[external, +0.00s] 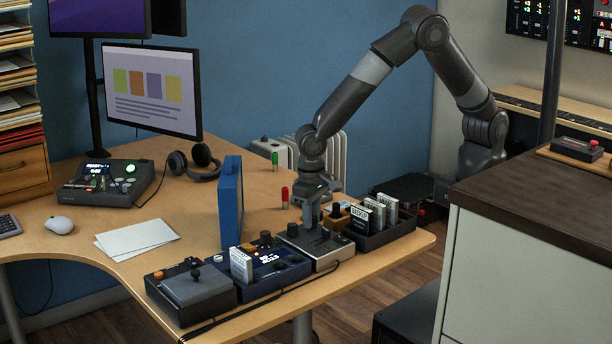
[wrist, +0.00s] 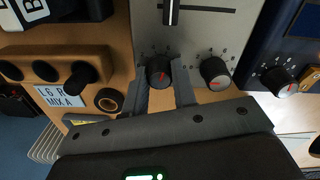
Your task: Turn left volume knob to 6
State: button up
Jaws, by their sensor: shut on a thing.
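The grey mixer box (external: 330,258) sits near the front edge of the desk. In the wrist view its panel (wrist: 195,30) carries two dark round knobs with dial numbers around them. My gripper (external: 311,222) reaches straight down onto this box. In the wrist view my gripper (wrist: 160,78) has one finger on each side of the left volume knob (wrist: 158,72) and is shut on it. The right knob (wrist: 214,73) stands free beside the right finger.
A dark blue box (external: 272,278) adjoins the mixer on its left, with a dark joystick box (external: 190,295) beyond it. A dark tray of cards (external: 392,233) and a wooden box with dark knobs (wrist: 75,70) are close by. A blue upright panel (external: 230,205) stands behind.

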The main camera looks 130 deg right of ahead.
jog(key=o, duration=1)
notch_tip(320, 180, up, 11)
jog(key=shift+w, duration=0.15)
jog(key=shift+f, duration=0.1)
